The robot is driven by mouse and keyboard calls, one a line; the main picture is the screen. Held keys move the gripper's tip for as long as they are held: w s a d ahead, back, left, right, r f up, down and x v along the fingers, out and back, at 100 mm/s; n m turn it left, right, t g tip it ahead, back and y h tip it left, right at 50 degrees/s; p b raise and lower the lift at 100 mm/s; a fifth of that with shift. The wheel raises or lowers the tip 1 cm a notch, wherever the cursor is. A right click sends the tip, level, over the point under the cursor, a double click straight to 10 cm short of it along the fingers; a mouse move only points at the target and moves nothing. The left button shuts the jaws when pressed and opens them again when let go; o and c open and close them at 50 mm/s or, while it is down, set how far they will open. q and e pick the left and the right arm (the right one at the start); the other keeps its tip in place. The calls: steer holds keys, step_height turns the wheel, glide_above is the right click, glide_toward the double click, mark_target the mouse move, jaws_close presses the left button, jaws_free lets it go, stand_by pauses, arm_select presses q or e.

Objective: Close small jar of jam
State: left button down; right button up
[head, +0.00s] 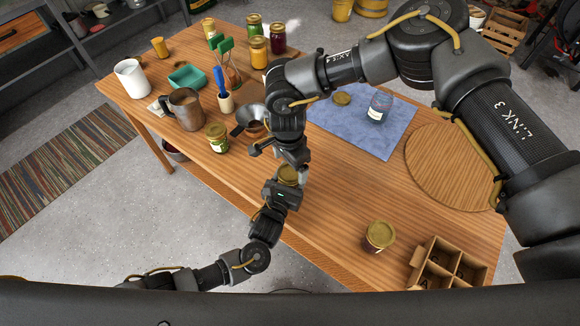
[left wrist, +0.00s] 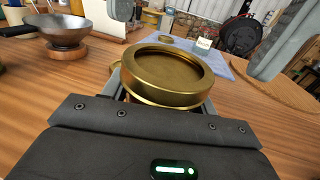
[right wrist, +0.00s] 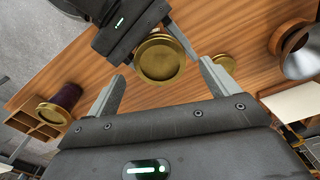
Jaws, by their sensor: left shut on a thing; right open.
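My left gripper (head: 284,184) is shut on the small jar, whose round gold lid (head: 288,173) shows at the top. In the left wrist view the gold lid (left wrist: 167,72) fills the middle, with a raised rim and another gold edge under it. The jar's glass body is hidden, and I cannot tell whether the lid is tight. My right gripper (head: 290,156) is open just above it. In the right wrist view the gold lid (right wrist: 160,58) lies between and slightly beyond the open fingertips of my right gripper (right wrist: 165,75), with no clear contact.
A dark jam jar (head: 379,236) stands near a divided cardboard box (head: 445,268) at the right front. A glass jar (head: 380,106) and a gold lid (head: 342,98) lie on a blue cloth (head: 385,141). A green jar (head: 216,137) and metal mug (head: 186,110) stand left.

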steer(key=shift+r, duration=0.85)
step_height(320, 180, up, 3)
steer(key=n, duration=0.2)
steer(key=shift+n, duration=0.3)
arm_select(q)
steer(key=shift+r, duration=0.1)
arm_select(e)
steer(key=shift+s+r+n, duration=0.15)
steer(key=shift+r+n, duration=0.1)
steer(key=shift+n, duration=0.05)
steer(key=shift+f, duration=0.15)
steer(key=shift+f, duration=3.9)
